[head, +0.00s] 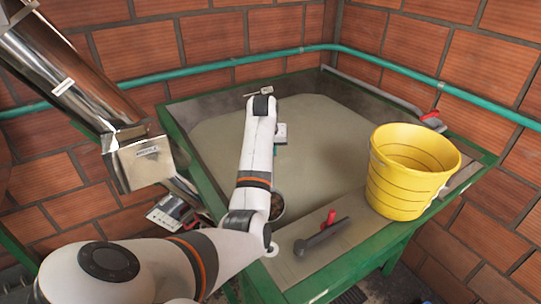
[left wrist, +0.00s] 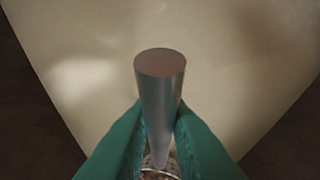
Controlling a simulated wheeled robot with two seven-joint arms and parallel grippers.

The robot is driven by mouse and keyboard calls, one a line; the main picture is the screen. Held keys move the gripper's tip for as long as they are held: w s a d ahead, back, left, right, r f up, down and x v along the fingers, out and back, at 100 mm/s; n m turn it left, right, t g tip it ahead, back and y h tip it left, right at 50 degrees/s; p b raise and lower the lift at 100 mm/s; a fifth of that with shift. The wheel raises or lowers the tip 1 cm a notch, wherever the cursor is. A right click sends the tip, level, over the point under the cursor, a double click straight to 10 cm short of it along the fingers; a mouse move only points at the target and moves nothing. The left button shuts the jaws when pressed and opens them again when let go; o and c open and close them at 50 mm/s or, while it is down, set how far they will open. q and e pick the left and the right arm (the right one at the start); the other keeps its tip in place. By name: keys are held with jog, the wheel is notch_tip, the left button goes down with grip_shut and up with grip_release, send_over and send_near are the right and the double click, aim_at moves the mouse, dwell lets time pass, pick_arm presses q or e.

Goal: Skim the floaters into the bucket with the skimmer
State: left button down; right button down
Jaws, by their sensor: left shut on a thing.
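The yellow bucket (head: 400,195) stands upright on the tank's right front ledge, and its inside looks empty from here. My left gripper (head: 280,142) is over the tank, largely hidden by my arm in the head view. In the left wrist view its green fingers (left wrist: 160,145) are shut on a tapered grey metal handle (left wrist: 160,85), which I take to be the skimmer's. I can make out no separate floaters on the dull beige liquid (head: 330,145). My right gripper is not in view.
The green-framed tank (head: 470,172) stands against brick walls with a green pipe (head: 190,70). A dark tool with a red part (head: 322,232) lies on the front ledge. A steel chute (head: 70,75) rises on the left. The tank's right half is clear.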

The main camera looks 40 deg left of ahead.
pick_arm(q)
notch_tip(320, 180, up, 4)
jog(key=shift+f+p, duration=0.1)
jog(key=shift+p, duration=0.35)
notch_tip(320, 180, up, 16)
jog(key=p, duration=0.2)
jog(key=shift+r, duration=0.2)
dwell(0.5)
